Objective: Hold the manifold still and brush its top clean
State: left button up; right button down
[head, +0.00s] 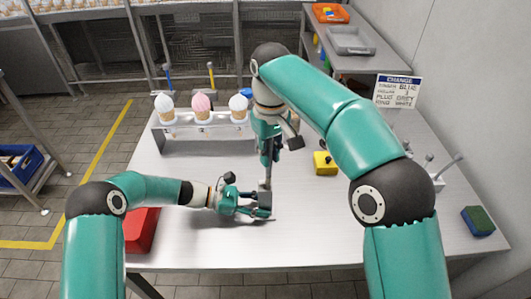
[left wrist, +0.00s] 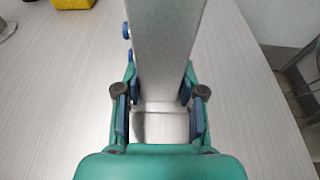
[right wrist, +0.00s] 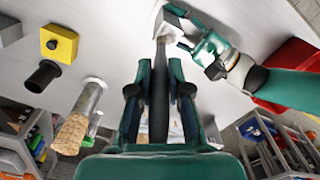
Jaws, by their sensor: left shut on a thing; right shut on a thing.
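The manifold is a grey block with small blue fittings on one side, large in the left wrist view (left wrist: 165,45). My left gripper (head: 256,205) is shut on it at the front middle of the table. Its fingers stand on both sides of the block in the left wrist view (left wrist: 160,110). My right gripper (head: 270,152) points down above the manifold, shut on the brush (head: 268,172). The brush's dark handle runs between the fingers in the right wrist view (right wrist: 160,90). Its pale tip is at the manifold's end (right wrist: 174,14); I cannot tell whether they touch.
A rack (head: 190,140) with three ice-cream cones stands behind. A yellow block (head: 325,163) with a black knob lies right of the brush. A red box (head: 141,230) is at the left, a green and blue sponge (head: 478,221) at the right edge.

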jog(key=shift+d+f, duration=0.1)
jog(key=shift+d, duration=0.1)
jog(key=shift+a, duration=0.1)
jog(key=shift+a, duration=1)
jog(key=shift+d+r, duration=0.15)
jog(key=shift+r, duration=0.05)
jog(key=shift+d+f, duration=0.1)
jog(key=shift+d, duration=0.75)
jog(key=shift+r, duration=3)
